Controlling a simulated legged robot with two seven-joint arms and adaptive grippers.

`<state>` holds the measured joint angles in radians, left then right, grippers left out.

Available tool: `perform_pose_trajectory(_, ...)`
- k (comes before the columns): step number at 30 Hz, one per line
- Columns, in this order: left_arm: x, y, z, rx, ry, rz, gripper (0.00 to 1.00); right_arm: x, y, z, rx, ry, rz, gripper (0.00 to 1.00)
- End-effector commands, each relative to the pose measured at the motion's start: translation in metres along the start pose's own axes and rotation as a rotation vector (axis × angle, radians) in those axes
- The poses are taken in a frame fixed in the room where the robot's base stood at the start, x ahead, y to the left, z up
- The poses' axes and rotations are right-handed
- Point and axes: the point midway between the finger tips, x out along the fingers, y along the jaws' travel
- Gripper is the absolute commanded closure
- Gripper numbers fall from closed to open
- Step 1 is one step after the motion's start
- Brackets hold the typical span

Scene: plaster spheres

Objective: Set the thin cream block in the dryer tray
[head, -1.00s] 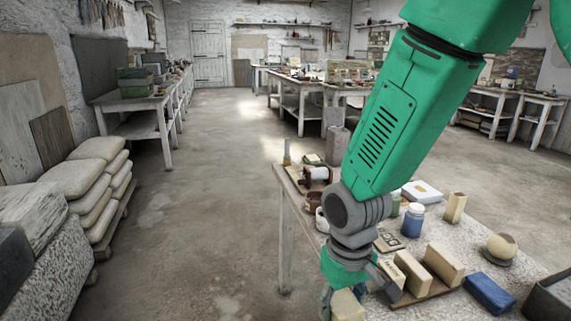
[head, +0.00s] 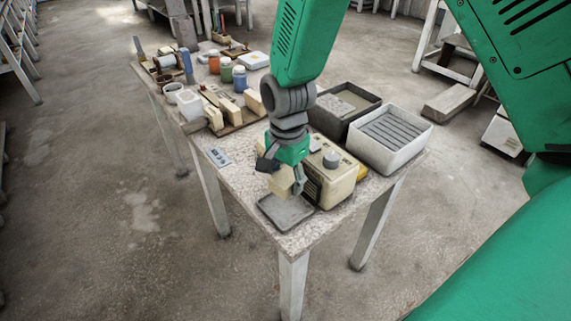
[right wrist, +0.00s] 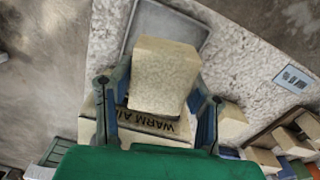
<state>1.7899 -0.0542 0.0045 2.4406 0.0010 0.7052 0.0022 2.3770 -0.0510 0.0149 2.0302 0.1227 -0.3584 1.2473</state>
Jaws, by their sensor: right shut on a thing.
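My right gripper (head: 283,181) is shut on a cream block (head: 281,182), held above the front end of the table. In the right wrist view the block (right wrist: 165,72) sits between the two fingers; its thickness is hard to judge. The dryer (head: 333,178) is a cream box with a grey knob, right beside the gripper; "WARM AIR" lettering shows in the right wrist view. Its flat grey tray (head: 286,214) lies in front, below the block. The tray's rim (right wrist: 127,40) shows behind the block in the right wrist view. My left gripper is out of view.
More cream blocks (head: 228,111) stand on a wooden board. A small printed card (head: 219,157) lies left of the gripper. A dark tray (head: 322,124) and a white ribbed bin (head: 388,152) stand behind the dryer. Jars (head: 239,79) stand farther back.

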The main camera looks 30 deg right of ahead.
Motion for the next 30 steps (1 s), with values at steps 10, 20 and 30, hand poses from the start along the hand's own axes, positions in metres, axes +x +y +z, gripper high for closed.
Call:
perform_pose_trajectory(10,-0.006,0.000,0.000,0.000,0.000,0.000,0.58,-0.001,-0.002,-0.004,0.180,0.004,-0.001,1.00)
perform_pose_trajectory(20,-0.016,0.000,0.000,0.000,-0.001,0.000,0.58,-0.002,-0.001,-0.006,0.177,0.001,0.000,1.00)
perform_pose_trajectory(30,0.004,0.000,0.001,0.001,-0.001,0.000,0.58,0.038,-0.002,-0.006,0.176,0.001,0.000,1.00)
